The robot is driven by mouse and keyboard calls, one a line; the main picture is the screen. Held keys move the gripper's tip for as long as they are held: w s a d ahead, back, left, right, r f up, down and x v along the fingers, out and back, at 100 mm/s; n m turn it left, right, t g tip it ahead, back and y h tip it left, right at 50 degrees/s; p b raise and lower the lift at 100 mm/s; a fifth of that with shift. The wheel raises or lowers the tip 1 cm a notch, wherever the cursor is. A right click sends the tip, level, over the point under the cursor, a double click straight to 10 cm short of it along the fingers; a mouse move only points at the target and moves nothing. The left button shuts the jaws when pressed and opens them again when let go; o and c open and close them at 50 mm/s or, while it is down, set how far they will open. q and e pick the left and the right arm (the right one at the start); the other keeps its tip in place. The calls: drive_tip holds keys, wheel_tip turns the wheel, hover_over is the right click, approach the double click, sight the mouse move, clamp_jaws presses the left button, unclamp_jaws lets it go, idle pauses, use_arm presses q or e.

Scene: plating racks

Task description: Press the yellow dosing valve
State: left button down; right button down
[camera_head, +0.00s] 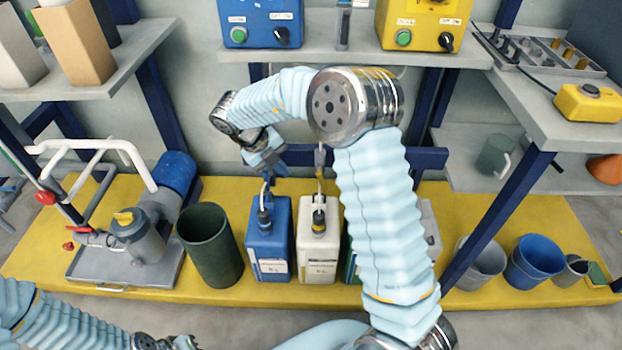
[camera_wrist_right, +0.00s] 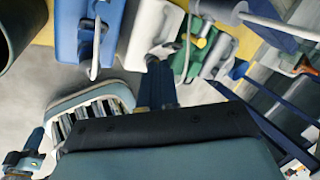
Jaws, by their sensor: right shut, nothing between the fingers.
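In the right wrist view, a small yellow valve part (camera_wrist_right: 201,43) shows on top of a green container (camera_wrist_right: 190,62); I take it for the yellow dosing valve. In the head view that container is mostly hidden behind my right arm, and the valve does not show. My right gripper (camera_head: 277,167) is above the blue canister (camera_head: 270,240), left of the white canister (camera_head: 319,242). Its dark fingers (camera_wrist_right: 158,88) are together and empty, apart from the yellow valve.
A dark green bin (camera_head: 210,245) stands left of the canisters. A pump unit (camera_head: 140,240) with a yellow handle is farther left. A shelf (camera_head: 350,50) with a blue box and a yellow box hangs above. A blue post (camera_head: 500,215) stands at the right, with buckets beyond it.

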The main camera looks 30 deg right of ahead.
drive_tip(key=s+d+f+b, duration=0.1)
drive_tip(key=d+f, duration=0.7)
drive_tip(key=shift+s, duration=0.35)
drive_tip(key=shift+d+f, duration=0.1)
drive_tip(key=h+p, duration=0.1)
drive_tip(key=g+h+p, duration=0.1)
drive_tip(key=p, duration=0.1)
drive_tip(key=shift+d+f+g+h, duration=0.2)
drive_tip(key=shift+f+g+h, duration=0.1)
drive_tip(key=shift+h, duration=0.1)
drive_tip(key=shift+r, duration=0.1)
drive_tip(key=p+v, duration=0.1)
drive_tip(key=v, duration=1.2)
drive_tip(key=shift+a+r, duration=0.25)
drive_tip(key=shift+a, duration=0.1)
